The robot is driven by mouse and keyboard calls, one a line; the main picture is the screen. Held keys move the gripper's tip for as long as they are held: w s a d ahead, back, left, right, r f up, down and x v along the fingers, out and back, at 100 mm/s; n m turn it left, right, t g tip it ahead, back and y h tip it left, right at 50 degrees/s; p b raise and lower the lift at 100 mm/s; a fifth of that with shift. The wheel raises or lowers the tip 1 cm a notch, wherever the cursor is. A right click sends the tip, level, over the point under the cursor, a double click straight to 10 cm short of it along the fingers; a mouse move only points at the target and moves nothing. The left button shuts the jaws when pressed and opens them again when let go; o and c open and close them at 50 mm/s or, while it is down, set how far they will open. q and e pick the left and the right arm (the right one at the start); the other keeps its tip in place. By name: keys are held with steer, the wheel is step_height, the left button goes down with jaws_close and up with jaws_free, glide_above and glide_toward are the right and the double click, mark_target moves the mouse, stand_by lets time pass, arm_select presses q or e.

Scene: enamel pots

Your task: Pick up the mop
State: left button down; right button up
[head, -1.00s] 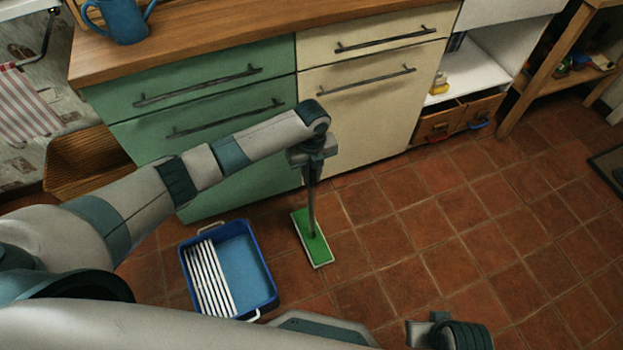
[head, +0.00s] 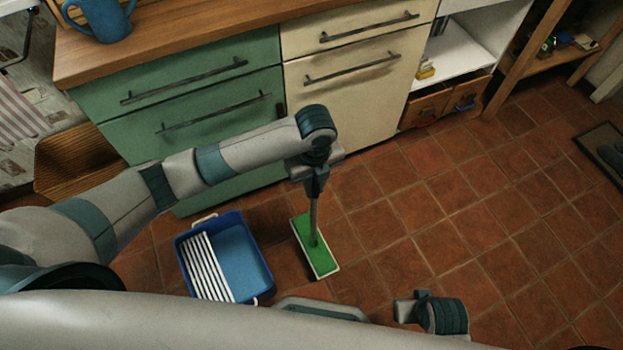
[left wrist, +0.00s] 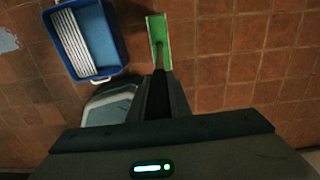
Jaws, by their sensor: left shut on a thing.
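The mop has a flat green head (head: 316,248) with a pale rim and a thin grey handle (head: 314,212). It stands roughly upright, head down, over the tiled floor. My left gripper (head: 314,180) is shut on the upper part of the handle. The wrist view shows the green head (left wrist: 158,28) beyond the dark fingers (left wrist: 160,97). I cannot tell surely whether the head touches the floor.
A blue bucket (head: 258,238) with a white slatted wringer (head: 207,268) stands just left of the mop head. Green drawers (head: 180,92) and cream drawers (head: 350,95) stand behind. Floor tiles (head: 480,220) are clear at right.

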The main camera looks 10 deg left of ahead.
arm_select(q)
steer(key=shift+r, duration=0.15)
stand_by(0.5)
steer(key=shift+w+a+r+n, duration=0.25)
steer(key=shift+r+n, duration=0.1)
steer(key=shift+n, duration=0.15)
steer(key=w+a+r+n, duration=0.1)
steer(key=a+r+n, duration=0.3)
steer(key=r+n, duration=0.4)
steer(key=w+a+r+n, duration=0.2)
steer(key=a+r+n, duration=0.2)
steer(key=r+n, duration=0.5)
steer(key=w+a+r+n, duration=0.2)
steer(key=a+r+n, duration=0.3)
steer(key=r+n, duration=0.4)
steer(key=shift+r+n, duration=0.2)
steer(key=shift+n, duration=0.8)
steer(key=shift+w+a, duration=0.1)
